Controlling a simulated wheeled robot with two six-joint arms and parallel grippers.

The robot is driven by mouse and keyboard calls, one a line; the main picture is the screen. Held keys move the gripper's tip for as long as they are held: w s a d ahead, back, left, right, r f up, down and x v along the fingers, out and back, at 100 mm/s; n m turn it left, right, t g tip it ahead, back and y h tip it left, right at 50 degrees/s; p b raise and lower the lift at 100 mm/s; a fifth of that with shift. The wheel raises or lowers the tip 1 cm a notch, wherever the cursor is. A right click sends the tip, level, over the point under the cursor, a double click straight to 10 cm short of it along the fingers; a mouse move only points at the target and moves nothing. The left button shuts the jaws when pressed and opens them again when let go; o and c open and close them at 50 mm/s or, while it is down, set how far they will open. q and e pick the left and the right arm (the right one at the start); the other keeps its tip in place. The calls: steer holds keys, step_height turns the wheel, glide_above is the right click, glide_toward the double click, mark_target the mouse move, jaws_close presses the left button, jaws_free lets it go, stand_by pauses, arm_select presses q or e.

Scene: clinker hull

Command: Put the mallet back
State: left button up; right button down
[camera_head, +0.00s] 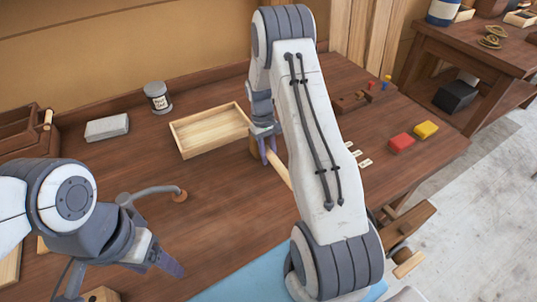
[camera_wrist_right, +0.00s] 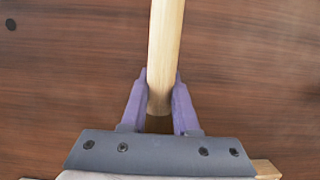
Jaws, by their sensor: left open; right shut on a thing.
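My right gripper (camera_head: 267,150) is shut on the mallet's pale wooden handle (camera_head: 279,170), above the bench near the right end of the shallow wooden tray. A brown wooden piece (camera_head: 254,145), probably the mallet's head, shows beside the fingers, partly hidden by them. In the right wrist view the handle (camera_wrist_right: 165,50) lies between the purple fingers (camera_wrist_right: 158,105) and runs up out of the picture. The mallet's far part is hidden by my right arm in the head view. My left gripper (camera_head: 150,265) is open and empty over the bench at lower left.
The empty tray (camera_head: 183,147) lies mid-bench. A grey block (camera_head: 107,128) and lidded jar (camera_head: 158,97) stand behind left. A grey curved tool (camera_head: 152,189) lies near my left gripper. Red (camera_head: 401,144) and yellow (camera_head: 426,130) blocks sit right. A blue mat (camera_head: 240,284) is in front.

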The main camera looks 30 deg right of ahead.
steer(key=shift+f+b, duration=0.3)
steer(key=shift+f, duration=0.1)
steer(key=c, duration=0.6)
jaws_free()
steer(key=p+v, duration=0.2)
steer(key=s+p+v, duration=0.1)
steer(key=p+v, duration=0.1)
steer(key=v, duration=0.1)
steer(key=s+p+v, duration=0.1)
steer(key=p+v, duration=0.1)
steer(key=v, duration=0.1)
steer(key=shift+r, duration=0.15)
